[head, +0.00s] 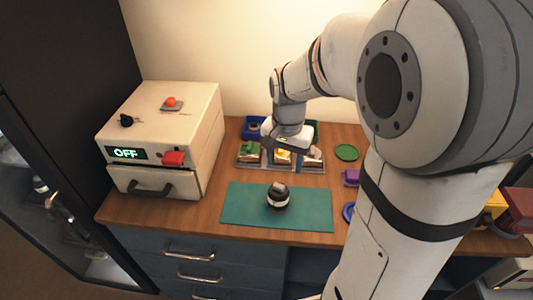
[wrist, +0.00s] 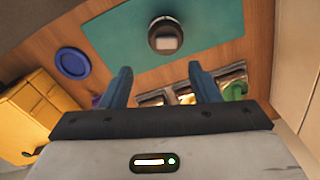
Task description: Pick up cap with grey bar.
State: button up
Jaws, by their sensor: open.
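A dark round lens with a pale band (head: 278,201) stands on the green mat (head: 240,205). On its top is a cap with a grey bar (head: 279,187); in the wrist view the bar (wrist: 167,43) shows as a pale block on the dark round top. My gripper (head: 284,160) is over the divided tray behind the mat, apart from the lens. In the wrist view my gripper's two blue fingers (wrist: 160,75) are spread with nothing held, and the lens lies beyond them near the top edge.
The divided tray (head: 252,166) holds small parts. A cream machine with an "OFF" display (head: 165,130) stands left. The mat around the lens is clear.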

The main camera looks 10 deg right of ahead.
aim_at(279, 186)
jog(key=shift+w+f+m, duration=0.15)
jog(key=shift+w+f, duration=0.1)
jog(key=shift+f, duration=0.25)
jog(key=shift+w+f+m, duration=0.15)
jog(key=shift+w+f, duration=0.05)
jog(key=shift+f, duration=0.3)
jog(key=f, duration=0.4)
jog(key=a+f, duration=0.1)
jog(key=f, duration=0.1)
jog(key=shift+s+f+p, duration=0.1)
jog(key=shift+s+p, duration=0.1)
jog(key=shift+p, duration=0.1)
jog(key=shift+f, duration=0.5)
jog(key=c, duration=0.9)
